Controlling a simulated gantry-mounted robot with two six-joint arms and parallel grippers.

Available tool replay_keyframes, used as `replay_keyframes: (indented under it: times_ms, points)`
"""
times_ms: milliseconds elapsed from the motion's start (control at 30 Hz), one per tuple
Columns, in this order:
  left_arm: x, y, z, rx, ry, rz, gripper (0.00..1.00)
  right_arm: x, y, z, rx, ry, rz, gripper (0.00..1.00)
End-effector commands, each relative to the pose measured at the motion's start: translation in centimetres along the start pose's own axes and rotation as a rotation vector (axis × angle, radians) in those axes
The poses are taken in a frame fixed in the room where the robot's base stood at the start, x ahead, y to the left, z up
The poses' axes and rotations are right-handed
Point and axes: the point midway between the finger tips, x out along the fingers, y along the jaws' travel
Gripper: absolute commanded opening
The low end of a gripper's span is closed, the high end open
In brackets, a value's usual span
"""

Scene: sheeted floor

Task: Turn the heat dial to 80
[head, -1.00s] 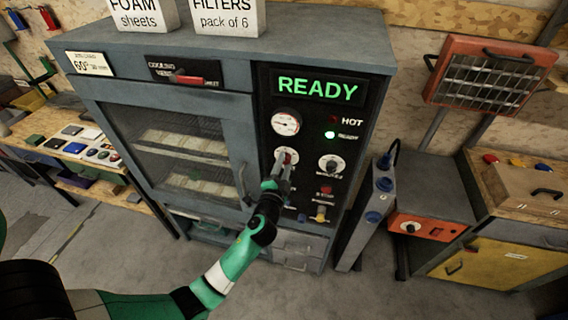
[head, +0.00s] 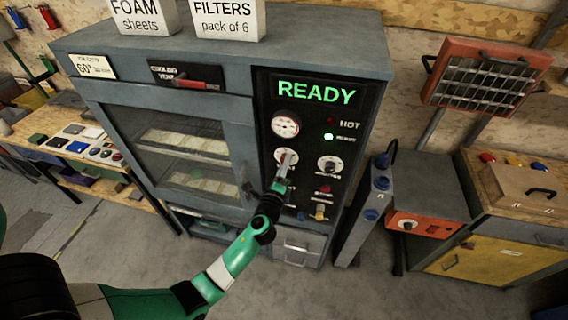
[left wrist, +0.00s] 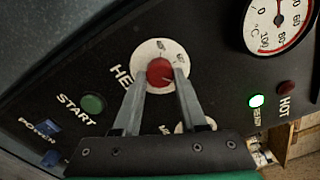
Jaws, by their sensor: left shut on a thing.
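The heat dial (left wrist: 160,72) has a red knob on a round white scale plate in the left wrist view. In the head view the heat dial (head: 286,156) sits on the black panel below the gauge, partly hidden by my gripper. My left gripper (head: 284,172) comes up from below to the dial. In the left wrist view the left gripper (left wrist: 160,88) has its two fingers on either side of the red knob, shut on it. The number the dial points to is too small to read. My right gripper is not in view.
The grey oven's panel holds a READY display (head: 316,92), a round gauge (head: 285,124), a second dial (head: 329,165) to the right, and a green START button (left wrist: 93,103). The oven door handle (head: 247,184) is just left of my gripper. A grey post (head: 364,215) stands right of the oven.

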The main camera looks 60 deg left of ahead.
Motion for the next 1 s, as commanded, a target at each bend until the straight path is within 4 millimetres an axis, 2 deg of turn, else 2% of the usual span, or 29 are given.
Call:
replay_keyframes:
  times_ms: [400, 933, 967, 1000]
  points:
    - [0.02, -0.06, 0.04, 0.191, -0.001, -0.001, 0.0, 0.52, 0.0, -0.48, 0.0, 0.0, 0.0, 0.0]
    - [0.01, -0.03, 0.02, 0.214, -0.001, -0.001, 0.0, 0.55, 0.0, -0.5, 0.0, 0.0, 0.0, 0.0]
    - [0.01, -0.03, 0.02, 0.214, -0.001, -0.001, 0.47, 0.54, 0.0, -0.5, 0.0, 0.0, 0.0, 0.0]
    - [0.01, -0.02, 0.02, 0.214, -0.001, -0.001, 0.54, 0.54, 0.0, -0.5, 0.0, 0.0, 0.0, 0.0]
